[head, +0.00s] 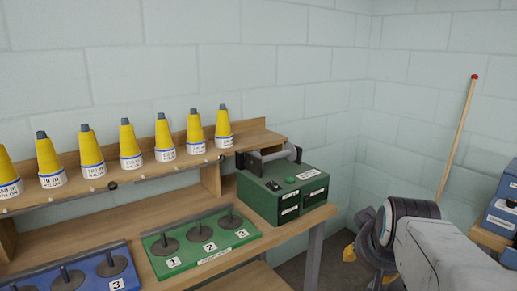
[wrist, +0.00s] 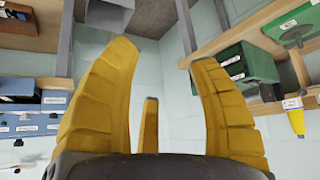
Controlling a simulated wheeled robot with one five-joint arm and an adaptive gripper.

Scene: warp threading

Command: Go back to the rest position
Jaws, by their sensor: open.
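My gripper shows in the wrist view (wrist: 160,75), its yellow fingers spread wide with nothing between them. In the head view my arm is at the lower right, and a small yellow part of the gripper (head: 349,253) shows beside it, right of the bench. The gripper is apart from the bench and everything on it. Part of the gripper is hidden behind my arm in the head view.
Several yellow cones (head: 165,137) stand on a wooden shelf. A green machine (head: 283,190) and a green peg board (head: 200,240) sit on the bench, with a blue peg board (head: 85,270) at left. Blue boxes (head: 502,213) and a red-tipped stick (head: 457,135) are at right.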

